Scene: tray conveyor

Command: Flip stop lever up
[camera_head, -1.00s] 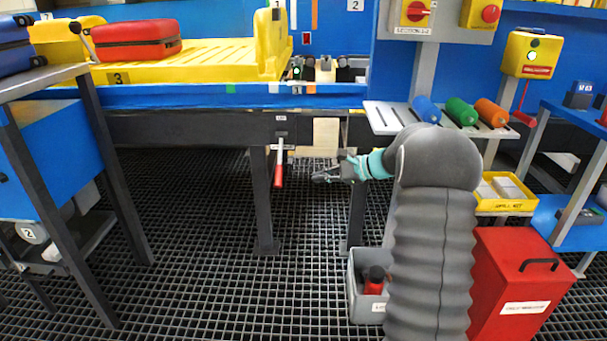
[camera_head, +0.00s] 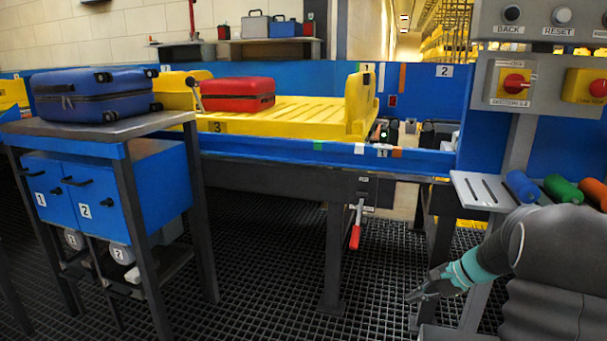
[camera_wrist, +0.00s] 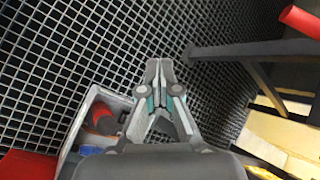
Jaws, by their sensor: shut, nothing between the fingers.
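The stop lever (camera_head: 355,236) has a red handle and a metal upper part. It hangs straight down from a small bracket on the dark conveyor frame. In the wrist view its red end (camera_wrist: 303,20) shows at the top right corner. My gripper (camera_head: 412,296) is right of the lever and lower in the head view, apart from it. In the wrist view my gripper (camera_wrist: 159,67) has its fingertips together with nothing between them, over the floor grating.
The dark conveyor leg (camera_head: 333,255) stands left of the lever. A yellow tray (camera_head: 290,112) with a red suitcase (camera_head: 238,94) is above. A grey bin (camera_wrist: 84,120) stands below my gripper. Colored rollers rest on a shelf (camera_head: 467,186) at right.

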